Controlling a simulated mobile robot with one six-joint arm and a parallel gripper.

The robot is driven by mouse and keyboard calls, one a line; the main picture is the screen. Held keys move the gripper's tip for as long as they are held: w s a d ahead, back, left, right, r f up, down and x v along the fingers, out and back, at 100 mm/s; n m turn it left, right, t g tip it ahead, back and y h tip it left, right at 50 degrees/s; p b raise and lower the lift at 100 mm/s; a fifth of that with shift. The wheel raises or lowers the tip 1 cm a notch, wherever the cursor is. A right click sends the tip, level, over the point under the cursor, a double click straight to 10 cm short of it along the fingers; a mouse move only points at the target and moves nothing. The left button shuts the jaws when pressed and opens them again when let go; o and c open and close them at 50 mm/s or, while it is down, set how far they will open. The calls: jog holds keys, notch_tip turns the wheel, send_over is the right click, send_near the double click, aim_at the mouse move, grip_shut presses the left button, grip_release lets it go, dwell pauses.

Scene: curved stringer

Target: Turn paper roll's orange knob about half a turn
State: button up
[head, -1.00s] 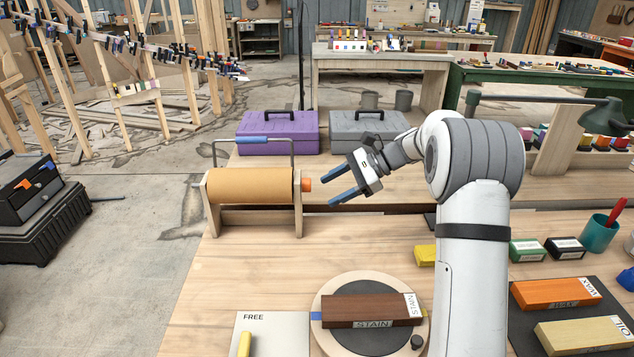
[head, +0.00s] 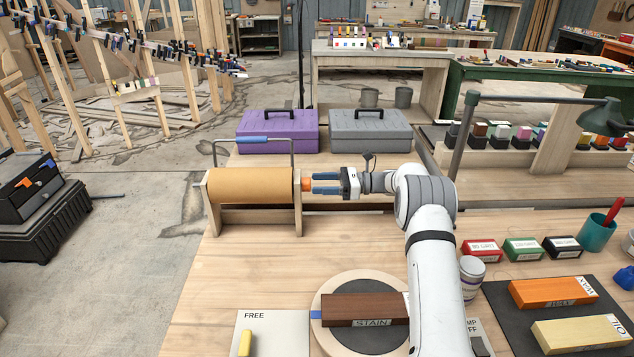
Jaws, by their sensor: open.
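The paper roll (head: 250,185) is brown and lies level in a wooden stand on the left part of the bench. Its orange knob (head: 306,185) sticks out from the right end of the stand. My gripper (head: 314,183) points left, level with the knob. Its two blue fingers are apart, and their tips reach the knob's right part, one towards the upper side and one towards the lower side. Whether the fingers touch the knob cannot be told.
A purple toolbox (head: 278,133) and a grey toolbox (head: 370,133) stand behind the roll. A round turntable (head: 326,338) bears a dark STAIN block (head: 362,309) in front. A lamp arm (head: 530,98) rises at right. Bare bench lies in front of the roll.

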jog(key=shift+a, duration=1)
jog(key=shift+c, duration=0.2)
jog(key=c, duration=0.9)
jog(key=shift+f, duration=0.1)
jog(key=shift+c, duration=0.3)
